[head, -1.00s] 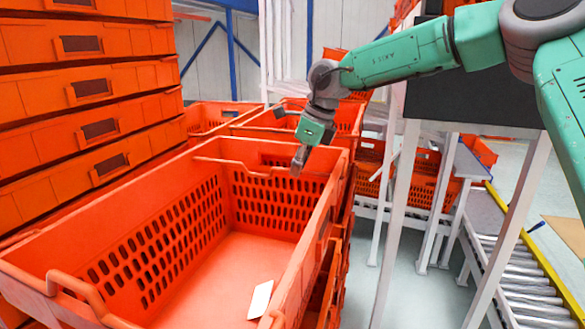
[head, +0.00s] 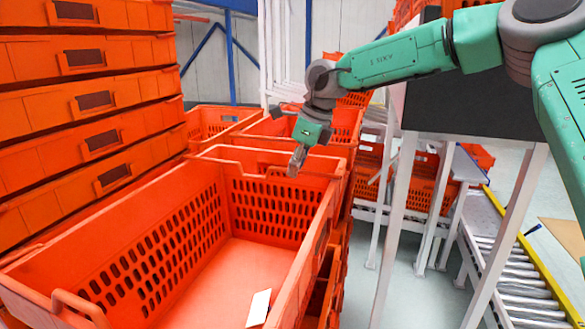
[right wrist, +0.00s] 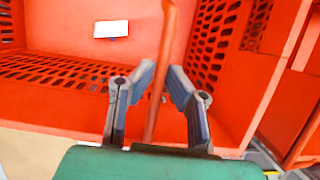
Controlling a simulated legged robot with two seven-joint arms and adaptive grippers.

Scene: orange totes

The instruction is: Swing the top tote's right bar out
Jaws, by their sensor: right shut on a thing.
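The top tote (head: 310,262) is a large open orange crate with perforated walls, sitting on other totes. Its right bar (head: 240,169) runs along the far end in the head view. The bar (right wrist: 163,60) also shows as a thin orange rod in the right wrist view. My right gripper (head: 295,164) is at the bar's right part in the head view. In the right wrist view my right gripper (right wrist: 162,75) has a finger on each side of the bar and is shut on it. My left gripper is not in view.
A white card (head: 259,307) lies on the tote floor. A tall stack of orange totes (head: 80,135) stands close on the left. More totes (head: 215,120) stand behind. A white-legged frame (head: 396,215) and a roller conveyor (head: 505,275) are on the right.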

